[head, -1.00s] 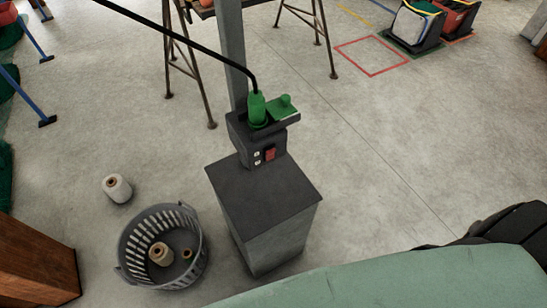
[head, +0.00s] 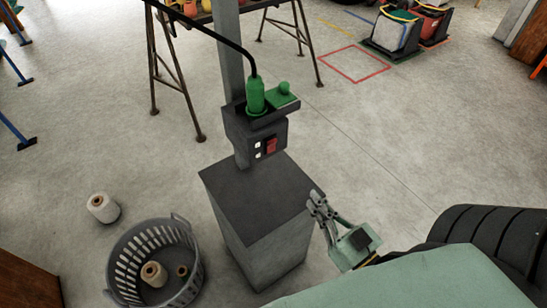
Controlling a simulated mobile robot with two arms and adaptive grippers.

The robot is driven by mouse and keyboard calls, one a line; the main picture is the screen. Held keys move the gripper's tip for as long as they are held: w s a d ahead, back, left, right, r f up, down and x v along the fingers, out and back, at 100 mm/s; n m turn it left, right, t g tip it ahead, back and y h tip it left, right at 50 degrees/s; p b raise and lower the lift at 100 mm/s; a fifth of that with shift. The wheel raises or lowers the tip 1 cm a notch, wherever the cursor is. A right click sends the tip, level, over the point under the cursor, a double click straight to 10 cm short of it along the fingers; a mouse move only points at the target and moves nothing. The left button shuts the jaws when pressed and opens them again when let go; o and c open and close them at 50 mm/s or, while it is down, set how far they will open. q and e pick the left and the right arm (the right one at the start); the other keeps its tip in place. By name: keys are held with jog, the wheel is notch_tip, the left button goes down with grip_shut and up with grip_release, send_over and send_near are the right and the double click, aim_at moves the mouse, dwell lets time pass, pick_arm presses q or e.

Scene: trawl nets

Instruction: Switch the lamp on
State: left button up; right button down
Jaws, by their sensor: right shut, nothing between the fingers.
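A dark switch box (head: 255,137) is fixed to a grey post above a dark pedestal (head: 262,198). On its front is a red rocker switch (head: 272,145) beside small white marks. A green plug (head: 256,95) with a black cable stands on top, next to a raised green cover (head: 284,93). No lamp can be made out for certain. My right gripper (head: 316,198) is shut and empty. In the picture it is at the pedestal's right edge, below and right of the switch, apart from it. My left gripper is not in view.
A grey basket (head: 128,262) with spools stands left of the pedestal, and a white spool (head: 102,208) lies on the floor nearby. A trestle table (head: 176,80) stands behind the post.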

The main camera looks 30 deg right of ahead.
aim_at(276, 141)
jog(key=r, duration=0.2)
jog(key=r+t, duration=0.1)
jog(key=r, duration=0.1)
jog(key=shift+a, duration=0.35)
jog(key=p+x, duration=0.3)
jog(key=x, duration=0.9)
jog(key=shift+w+a, duration=0.1)
jog(key=shift+w, duration=0.25)
jog(key=shift+w+a+r, duration=0.1)
jog(key=shift+w, duration=0.5)
